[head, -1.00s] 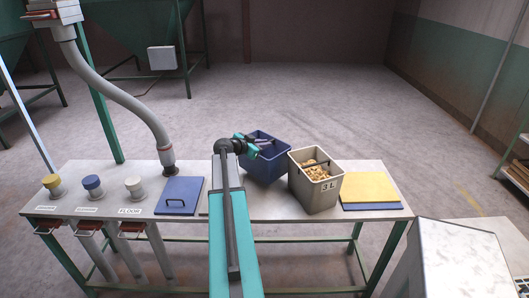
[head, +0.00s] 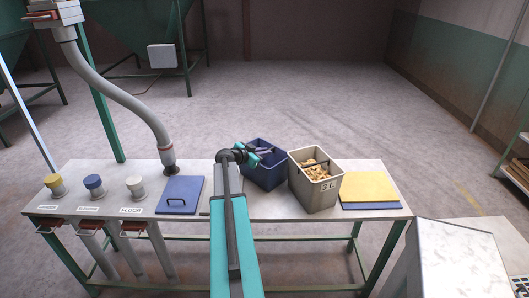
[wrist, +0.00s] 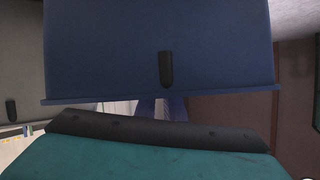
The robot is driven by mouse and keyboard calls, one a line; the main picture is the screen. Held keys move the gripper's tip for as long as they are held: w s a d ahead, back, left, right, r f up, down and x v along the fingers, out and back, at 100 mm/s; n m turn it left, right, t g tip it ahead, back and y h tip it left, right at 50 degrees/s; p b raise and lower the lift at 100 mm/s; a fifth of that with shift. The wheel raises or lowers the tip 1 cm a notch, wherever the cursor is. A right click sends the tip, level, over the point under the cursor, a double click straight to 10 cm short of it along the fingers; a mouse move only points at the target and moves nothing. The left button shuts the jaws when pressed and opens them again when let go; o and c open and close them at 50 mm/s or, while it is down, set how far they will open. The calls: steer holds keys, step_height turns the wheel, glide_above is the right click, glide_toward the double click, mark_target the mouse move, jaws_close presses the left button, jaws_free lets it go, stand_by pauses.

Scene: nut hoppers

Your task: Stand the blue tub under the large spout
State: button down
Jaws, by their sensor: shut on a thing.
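A thick grey hose ends in a dark, wide spout (head: 169,169) at the left of the bench, well left of the tub. Whether the tub touches the bench is unclear.
A blue lid (head: 180,194) with a handle lies between hose and arm. Yellow and blue boards (head: 367,187) lie right. Small capped spouts (head: 94,187) line the bench's left.

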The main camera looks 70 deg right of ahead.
steer(key=shift+f+b, duration=0.15)
steer(key=shift+b, duration=0.15)
steer(key=c, duration=1.8)
jaws_free()
steer(key=shift+c, duration=0.2)
steer(key=shift+w+a+r, duration=0.15)
steer(key=shift+a+r, duration=0.1)
steer(key=shift+a, duration=0.3)
steer(key=b+v, duration=0.3)
steer(key=v, duration=0.8)
steer(key=shift+o, duration=0.4)
